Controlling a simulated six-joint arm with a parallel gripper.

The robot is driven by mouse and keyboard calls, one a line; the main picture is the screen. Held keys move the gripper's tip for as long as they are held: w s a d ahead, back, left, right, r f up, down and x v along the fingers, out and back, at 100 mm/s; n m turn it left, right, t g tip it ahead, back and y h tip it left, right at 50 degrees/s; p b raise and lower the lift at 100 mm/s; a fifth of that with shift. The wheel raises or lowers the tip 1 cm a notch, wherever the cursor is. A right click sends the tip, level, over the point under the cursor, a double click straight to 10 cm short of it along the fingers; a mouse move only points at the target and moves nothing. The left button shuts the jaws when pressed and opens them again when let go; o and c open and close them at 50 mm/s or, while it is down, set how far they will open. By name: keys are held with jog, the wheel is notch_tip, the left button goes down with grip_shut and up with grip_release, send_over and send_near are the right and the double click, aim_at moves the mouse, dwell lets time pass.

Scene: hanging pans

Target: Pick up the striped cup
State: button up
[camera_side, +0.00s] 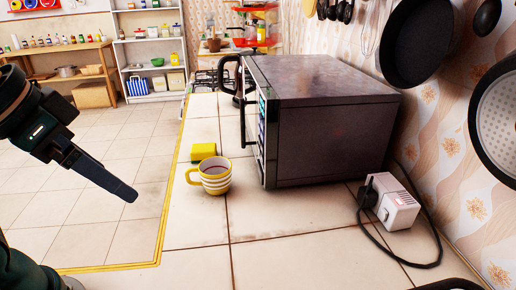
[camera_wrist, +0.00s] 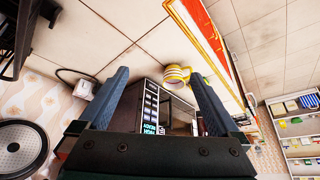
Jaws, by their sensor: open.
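The striped cup (camera_side: 215,176), yellow and white with a yellow handle on its left, stands upright on the tiled counter, left of the microwave. It also shows in the wrist view (camera_wrist: 177,76), beyond my fingers and between them, nearer the right one. My gripper (camera_side: 128,192) is in the air left of the cup in the side view, clear of the counter's edge. In the wrist view my gripper (camera_wrist: 162,92) has its two fingers wide apart with nothing between them.
A yellow sponge-like block (camera_side: 204,149) lies just behind the cup. A white plugged-in box with a cable (camera_side: 393,203) sits at the right. Pans (camera_side: 418,45) hang on the wall. The counter (camera_side: 195,225) in front is clear.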

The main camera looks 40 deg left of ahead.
jog(key=a+f+m+g+y, duration=0.1)
jog(key=a+f+m+y, duration=0.1)
jog(key=a+m+y, duration=0.35)
jog(key=a+f+m+g+y, duration=0.2)
jog(key=a+f+m+y, duration=0.1)
jog(key=a, duration=0.5)
notch_tip(320, 180, up, 4)
jog(key=m+t+h, duration=0.4)
jog(key=m+t, duration=1)
jog(key=m, duration=1)
send_over(210, 183)
jog(key=d+v, duration=0.1)
jog(key=v, duration=0.3)
jog(key=shift+n+y, duration=0.25)
jog(key=shift+y, duration=0.3)
jog(key=shift+w+a+f, duration=0.1)
jog(key=shift+a+f, duration=0.1)
jog(key=shift+f, duration=2.95)
jog(key=shift+w+a+f, duration=0.1)
jog(key=shift+a+f, duration=0.15)
jog(key=shift+f, duration=2.85)
jog(key=shift+w+a+f, duration=0.1)
jog(key=shift+a+f, duration=0.1)
jog(key=shift+f, duration=2.95)
jog(key=shift+t, duration=0.3)
jog(key=shift+x, duration=3.35)
jog(key=shift+d, duration=0.1)
jog(key=c, duration=1.2)
